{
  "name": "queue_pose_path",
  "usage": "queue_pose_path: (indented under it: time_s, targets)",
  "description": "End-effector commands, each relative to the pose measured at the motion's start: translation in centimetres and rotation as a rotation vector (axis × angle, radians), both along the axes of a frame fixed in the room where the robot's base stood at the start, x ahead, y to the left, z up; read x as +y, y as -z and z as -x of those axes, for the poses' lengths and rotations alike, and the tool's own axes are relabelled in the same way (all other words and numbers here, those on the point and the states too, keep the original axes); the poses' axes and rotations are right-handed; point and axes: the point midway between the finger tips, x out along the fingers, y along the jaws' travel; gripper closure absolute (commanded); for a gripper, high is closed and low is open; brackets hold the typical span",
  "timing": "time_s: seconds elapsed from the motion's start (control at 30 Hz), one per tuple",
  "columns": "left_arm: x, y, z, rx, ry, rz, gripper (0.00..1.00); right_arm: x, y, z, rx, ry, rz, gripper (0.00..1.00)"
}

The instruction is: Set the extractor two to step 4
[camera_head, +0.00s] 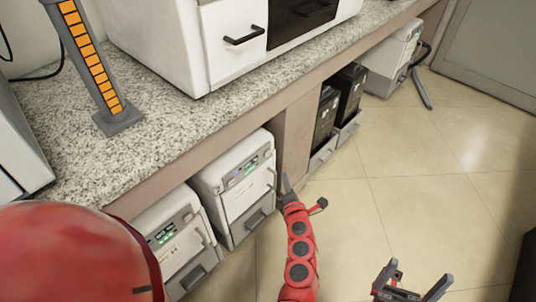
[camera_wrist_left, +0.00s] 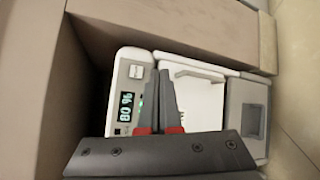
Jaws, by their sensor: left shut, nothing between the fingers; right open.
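A white and grey extractor unit (camera_head: 225,192) with a small lit control panel (camera_head: 246,171) sits in the under-counter bay. A second similar unit (camera_head: 165,231) with a green-lit panel is to its left, partly hidden by my red arm. I cannot tell which is extractor two. My left gripper (camera_head: 287,184) is shut and empty, just right of the first unit. In the left wrist view its closed fingers (camera_wrist_left: 160,74) are in front of a unit's panel, beside a display (camera_wrist_left: 126,107) seemingly reading 80 %. Contact cannot be told. My right gripper (camera_head: 420,272) is open and empty over the floor.
A speckled counter (camera_head: 150,155) overhangs the units, with a wooden divider (camera_head: 296,135) right of the first unit. Black boxes (camera_head: 340,102) and another white unit (camera_head: 391,65) stand further along. The tiled floor (camera_head: 430,150) at right is clear.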

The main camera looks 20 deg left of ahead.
Motion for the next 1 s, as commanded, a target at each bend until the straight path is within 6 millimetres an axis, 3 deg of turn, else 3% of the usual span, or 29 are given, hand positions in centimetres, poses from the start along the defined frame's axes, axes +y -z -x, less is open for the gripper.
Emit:
queue_pose_path:
  time_s: [0.2, 0.57, 0.77, 1.0]
  targets:
    - [-2.4, -1.1, -1.6, -0.061, 0.049, 0.136, 1.00, 0.0, 0.0, 0.0, 0.000, 0.000, 0.000, 0.00]
    - [-2.5, -1.2, -1.6, -0.064, 0.051, 0.142, 1.00, 0.0, 0.0, 0.0, 0.000, 0.000, 0.000, 0.00]
    - [-1.3, -1.4, -2.0, -0.063, 0.047, 0.140, 1.00, 0.0, -0.8, 0.0, 0.000, 0.000, 0.000, 0.00]
    - [1.9, -1.6, -3.1, -0.064, 0.047, 0.139, 1.00, 0.0, -2.6, 0.0, 0.000, 0.000, 0.000, 0.00]
